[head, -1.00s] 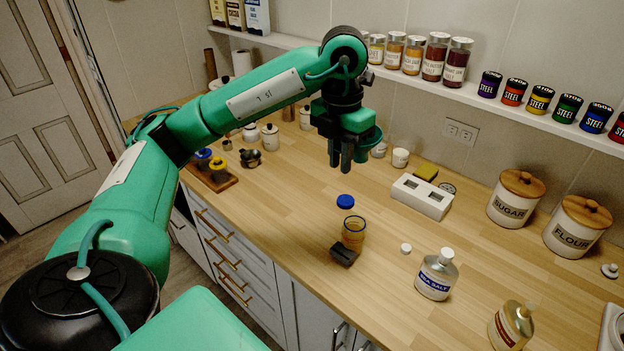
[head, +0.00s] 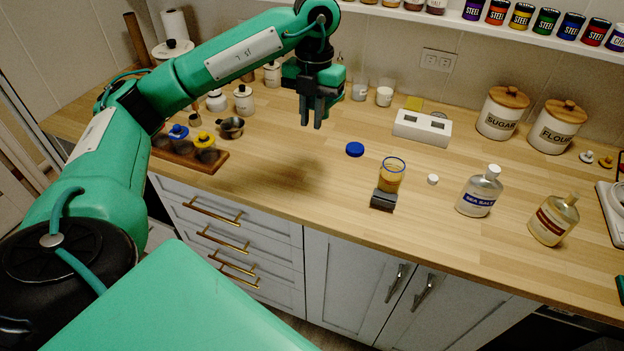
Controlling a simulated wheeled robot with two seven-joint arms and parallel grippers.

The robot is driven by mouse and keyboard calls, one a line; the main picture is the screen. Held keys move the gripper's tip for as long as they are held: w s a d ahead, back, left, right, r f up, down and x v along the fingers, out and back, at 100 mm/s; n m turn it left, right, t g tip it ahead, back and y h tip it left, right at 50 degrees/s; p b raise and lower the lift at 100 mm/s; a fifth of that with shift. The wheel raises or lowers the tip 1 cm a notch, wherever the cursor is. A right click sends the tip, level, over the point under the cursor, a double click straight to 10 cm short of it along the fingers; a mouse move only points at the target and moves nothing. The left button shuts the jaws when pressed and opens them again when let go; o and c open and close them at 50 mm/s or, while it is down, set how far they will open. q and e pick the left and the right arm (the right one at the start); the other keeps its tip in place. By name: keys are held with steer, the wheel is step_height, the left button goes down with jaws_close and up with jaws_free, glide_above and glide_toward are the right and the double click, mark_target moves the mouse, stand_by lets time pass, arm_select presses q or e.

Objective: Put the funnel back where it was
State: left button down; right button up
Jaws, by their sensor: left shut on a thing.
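My left gripper (head: 312,122) is shut and hangs fingers-down above the counter, left of centre. A wooden board (head: 216,166) on the counter at left carries a blue-topped piece (head: 178,132) and a yellow-topped piece (head: 204,140). The gripper is up and to the right of this board, apart from it. My right gripper is not in view.
An open amber-filled jar (head: 391,178) stands by a dark block (head: 383,200). A blue lid (head: 355,149) lies nearby. A small metal cup (head: 231,127) sits near the board. Bottles (head: 480,192) stand at right. Counter between board and jar is clear.

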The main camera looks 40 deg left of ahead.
arm_select(q)
step_height(320, 180, down, 15)
steer(key=shift+r+p, duration=0.1)
steer(key=shift+p, duration=0.25)
steer(key=shift+f, duration=0.55)
step_height(320, 180, down, 3)
steer(key=shift+d+f+p, duration=0.1)
steer(key=shift+f+p, duration=0.1)
steer(key=shift+p, duration=0.2)
steer(key=shift+f, duration=0.25)
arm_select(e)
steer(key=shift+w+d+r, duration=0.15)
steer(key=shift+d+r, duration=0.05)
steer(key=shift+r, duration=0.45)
arm_select(q)
steer(key=shift+f, duration=0.1)
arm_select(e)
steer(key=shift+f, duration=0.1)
